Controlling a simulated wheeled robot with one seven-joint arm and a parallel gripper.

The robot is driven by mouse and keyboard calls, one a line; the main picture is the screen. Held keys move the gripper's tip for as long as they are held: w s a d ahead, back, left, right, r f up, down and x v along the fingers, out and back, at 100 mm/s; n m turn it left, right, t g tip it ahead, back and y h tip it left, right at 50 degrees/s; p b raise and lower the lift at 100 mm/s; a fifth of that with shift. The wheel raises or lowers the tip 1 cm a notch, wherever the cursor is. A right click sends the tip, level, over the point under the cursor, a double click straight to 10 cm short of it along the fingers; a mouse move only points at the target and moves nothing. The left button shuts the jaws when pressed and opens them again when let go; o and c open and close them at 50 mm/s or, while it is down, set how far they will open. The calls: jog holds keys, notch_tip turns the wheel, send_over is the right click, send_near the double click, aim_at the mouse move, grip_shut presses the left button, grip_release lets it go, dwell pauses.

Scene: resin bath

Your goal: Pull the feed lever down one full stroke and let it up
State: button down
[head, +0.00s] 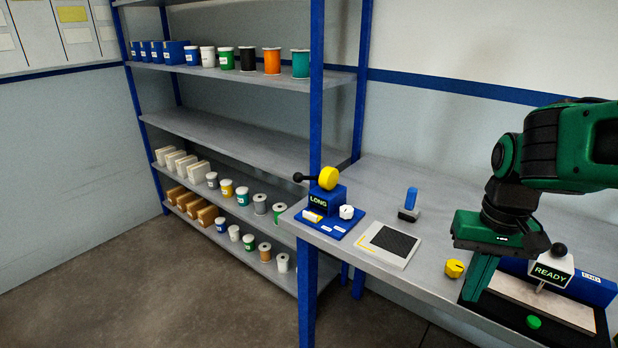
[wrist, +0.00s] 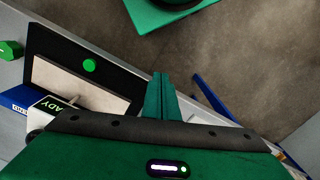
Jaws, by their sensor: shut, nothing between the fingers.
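A lever with a black ball knob (head: 298,177) juts left, roughly level, from a yellow round hub (head: 328,178). The hub sits on a blue box (head: 320,203) with a display reading LONG, at the left end of the bench. I take this for the feed lever. My gripper (head: 478,285) points down at the right side of the bench, well away from that lever. Its green fingers are together and empty, in front of the black tray's left part. The fingers also show in the wrist view (wrist: 160,95). The lever does not show in the wrist view.
The black tray (head: 533,338) has a pale plate, a green button (head: 533,322) and a READY sign (head: 551,271); a black ball stands near the sign. A yellow knob (head: 454,268), a dark-topped pad (head: 390,243) and a blue-handled tool (head: 409,203) are on the bench (head: 360,185). Shelves stand left.

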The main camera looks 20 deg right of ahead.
jog(key=w+r+m, duration=0.1)
jog(key=w+r, duration=0.5)
jog(key=w, duration=0.6)
jog(key=w+r, duration=0.5)
jog(key=w, duration=0.7)
jog(key=w+a, duration=0.8)
jog(key=w, duration=0.4)
jog(key=w+a+m, duration=0.1)
jog(key=w+a, duration=0.8)
jog(key=w, duration=0.3)
jog(key=shift+w+f+g+y, duration=0.2)
jog(key=shift+w+g+y, duration=0.1)
jog(key=shift+w+y, duration=0.1)
jog(key=shift+f, duration=0.1)
